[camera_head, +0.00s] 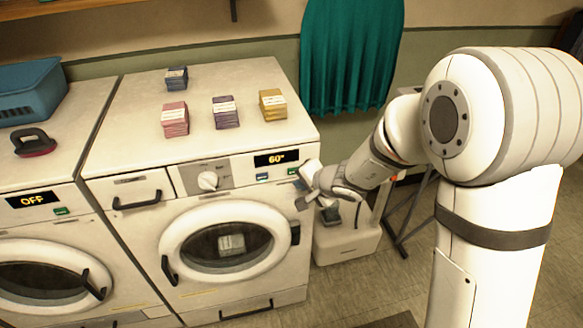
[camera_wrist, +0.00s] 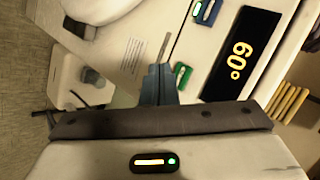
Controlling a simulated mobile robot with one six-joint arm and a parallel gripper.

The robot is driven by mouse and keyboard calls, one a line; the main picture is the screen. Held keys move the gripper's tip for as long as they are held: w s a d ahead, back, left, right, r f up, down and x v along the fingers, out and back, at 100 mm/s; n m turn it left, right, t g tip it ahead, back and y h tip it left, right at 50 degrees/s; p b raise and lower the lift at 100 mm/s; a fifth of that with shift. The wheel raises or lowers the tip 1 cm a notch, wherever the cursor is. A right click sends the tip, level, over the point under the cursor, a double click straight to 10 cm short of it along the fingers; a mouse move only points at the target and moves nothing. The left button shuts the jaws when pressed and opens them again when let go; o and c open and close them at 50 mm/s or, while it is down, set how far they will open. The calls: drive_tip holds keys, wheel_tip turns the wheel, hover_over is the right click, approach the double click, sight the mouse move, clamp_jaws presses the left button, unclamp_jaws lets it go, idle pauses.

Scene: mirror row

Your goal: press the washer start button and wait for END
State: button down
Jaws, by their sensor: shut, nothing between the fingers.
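The washer (camera_head: 110,225) in the middle of the head view has its round door (camera_head: 170,230) shut, with a pale bundle (camera_head: 231,243) behind the glass. Its display (camera_head: 276,158) reads 60°, also in the wrist view (camera_wrist: 240,55). A green button (camera_head: 291,171) and a blue one (camera_head: 262,177) sit below the display. The wrist view shows the green button (camera_wrist: 183,76) close beside my fingertips and the blue one (camera_wrist: 208,12) farther off. My gripper (camera_head: 301,187) is shut and empty at the panel's right end. I cannot tell whether it touches the washer.
A second washer at left shows OFF on its display (camera_head: 33,199). Several small stacks, such as a pink one (camera_head: 174,119), stand on the middle washer's top. A blue basket (camera_head: 32,92) and a dark-handled object (camera_head: 33,143) are on the left top. A teal cloth (camera_head: 350,55) hangs behind.

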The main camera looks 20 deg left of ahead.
drive_tip(key=shift+w+a, duration=0.4)
drive_tip(key=shift+w, duration=0.3)
idle(1.6)
drive_tip(key=shift+w+a, duration=0.25)
drive_tip(key=shift+w, duration=0.2)
drive_tip(key=shift+w+a+b, duration=0.2)
drive_tip(key=shift+w+b, duration=0.1)
drive_tip(key=shift+b, duration=0.1)
idle(0.4)
idle(0.4)
drive_tip(key=shift+s+d+b, duration=0.45)
drive_tip(key=shift+s+b, duration=0.25)
drive_tip(key=shift+b, duration=0.05)
